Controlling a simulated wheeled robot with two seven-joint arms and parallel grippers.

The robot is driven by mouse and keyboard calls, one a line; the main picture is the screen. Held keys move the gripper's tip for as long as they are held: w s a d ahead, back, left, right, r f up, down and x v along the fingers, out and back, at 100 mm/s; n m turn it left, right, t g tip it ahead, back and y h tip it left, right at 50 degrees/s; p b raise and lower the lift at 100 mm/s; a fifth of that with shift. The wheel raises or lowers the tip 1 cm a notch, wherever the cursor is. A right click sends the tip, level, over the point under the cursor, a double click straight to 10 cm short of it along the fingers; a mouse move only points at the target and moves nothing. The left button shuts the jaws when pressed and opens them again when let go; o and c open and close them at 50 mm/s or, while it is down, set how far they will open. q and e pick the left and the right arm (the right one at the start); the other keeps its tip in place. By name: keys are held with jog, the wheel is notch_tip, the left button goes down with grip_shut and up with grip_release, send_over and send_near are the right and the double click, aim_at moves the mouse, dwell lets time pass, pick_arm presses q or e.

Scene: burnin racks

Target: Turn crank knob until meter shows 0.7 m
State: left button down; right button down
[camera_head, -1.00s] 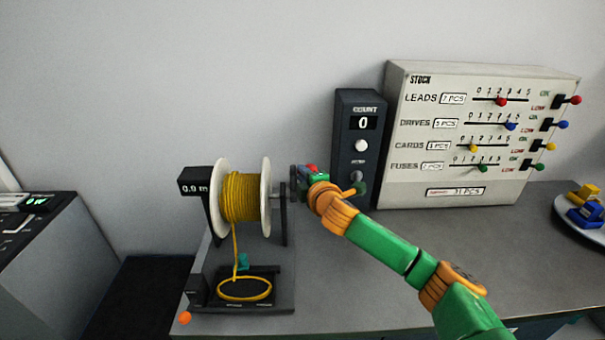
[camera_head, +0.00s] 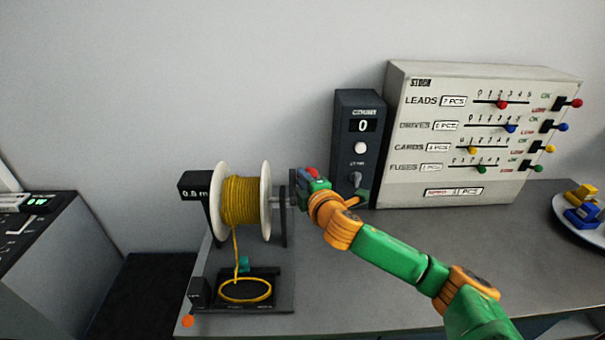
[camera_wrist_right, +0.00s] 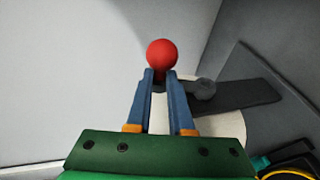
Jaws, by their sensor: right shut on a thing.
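The cable reel (camera_head: 241,203) has white flanges and yellow cable, and stands on a dark frame. Its meter (camera_head: 194,191) is at the upper left of the frame. The meter's digits are small and blurred; they look like 0.0 m, but I cannot be sure of the last digit. The red crank knob (camera_head: 311,173) is at the right side of the reel; it also shows in the right wrist view (camera_wrist_right: 162,54). My right gripper (camera_wrist_right: 161,78) is shut on the knob, its blue fingers on either side below the red ball. My left gripper is not in view.
A yellow cable loop (camera_head: 245,291) lies on the reel's base. A dark counter box (camera_head: 355,149) showing 0 stands just behind my right gripper. A cream stock panel (camera_head: 400,186) is to the right. The grey bench (camera_head: 440,240) is clear around my right forearm.

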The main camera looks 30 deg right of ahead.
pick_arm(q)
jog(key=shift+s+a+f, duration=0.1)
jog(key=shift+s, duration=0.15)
pick_arm(e)
jog(key=s+a+f, duration=0.1)
jog(key=s+a, duration=0.2)
jog(key=s, duration=0.2)
jog(key=shift+s+a, duration=0.15)
jog(key=shift+s, duration=0.05)
dwell(0.5)
jog(key=shift+f, duration=0.15)
pick_arm(q)
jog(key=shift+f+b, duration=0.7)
jog(key=shift+b, duration=0.25)
pick_arm(e)
jog(key=shift+s+a+f, duration=0.25)
jog(key=shift+s+f, duration=0.15)
jog(key=shift+f, duration=0.1)
jog(key=shift+s+a+f, duration=0.2)
jog(key=shift+s+f, duration=0.15)
jog(key=shift+f, duration=0.15)
